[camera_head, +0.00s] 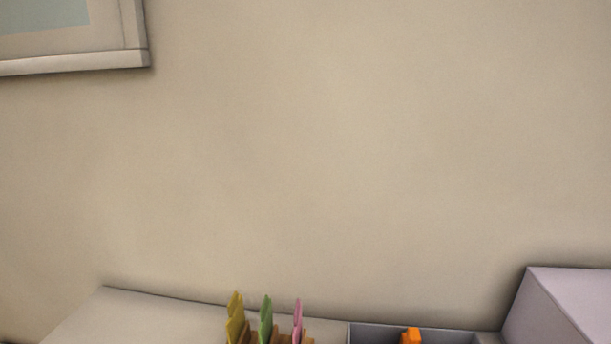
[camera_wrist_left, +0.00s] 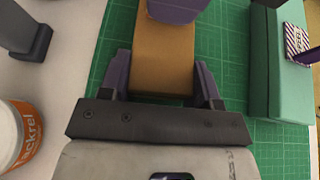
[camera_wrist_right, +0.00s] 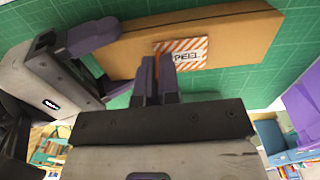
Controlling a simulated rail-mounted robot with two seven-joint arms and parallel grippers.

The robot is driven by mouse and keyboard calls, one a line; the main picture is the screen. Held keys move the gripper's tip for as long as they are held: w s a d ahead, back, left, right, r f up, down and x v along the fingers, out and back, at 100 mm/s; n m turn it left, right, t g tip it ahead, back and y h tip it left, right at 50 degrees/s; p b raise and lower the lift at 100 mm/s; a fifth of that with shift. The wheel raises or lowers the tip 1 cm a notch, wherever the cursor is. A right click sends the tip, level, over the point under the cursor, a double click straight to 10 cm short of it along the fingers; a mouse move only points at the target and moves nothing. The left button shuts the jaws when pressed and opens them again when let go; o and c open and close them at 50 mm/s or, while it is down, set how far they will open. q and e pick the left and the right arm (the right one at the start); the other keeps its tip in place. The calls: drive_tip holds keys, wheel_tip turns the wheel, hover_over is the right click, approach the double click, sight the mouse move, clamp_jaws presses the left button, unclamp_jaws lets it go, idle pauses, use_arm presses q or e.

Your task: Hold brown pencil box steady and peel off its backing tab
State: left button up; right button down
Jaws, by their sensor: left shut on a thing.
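The brown pencil box (camera_wrist_right: 215,32) lies on a green cutting mat; in the left wrist view its near end (camera_wrist_left: 163,60) is between the fingers of my left gripper (camera_wrist_left: 162,85), which is shut on it. My left gripper also shows in the right wrist view (camera_wrist_right: 107,65), at the box's left end. An orange-and-white striped tab marked PEEL (camera_wrist_right: 188,52) is at the box's near side. My right gripper (camera_wrist_right: 157,70) has its fingertips close together at the tab's left edge, with a thin orange strip between them. I cannot tell whether they grip the tab. The head view shows neither gripper nor box.
A green box (camera_wrist_left: 275,65) with a dark-striped tab (camera_wrist_left: 297,40) stands right of the brown box. A white and orange cup (camera_wrist_left: 18,135) is at the left. A purple box (camera_wrist_right: 302,105) is at the right. The green mat (camera_wrist_right: 240,85) is bare beside the brown box.

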drive_tip(key=shift+r, duration=0.15)
idle(0.5)
drive_tip(key=shift+r, duration=2.4)
use_arm(q)
drive_tip(key=o, duration=1)
drive_tip(key=shift+c, duration=0.2)
drive_tip(key=shift+a, duration=0.15)
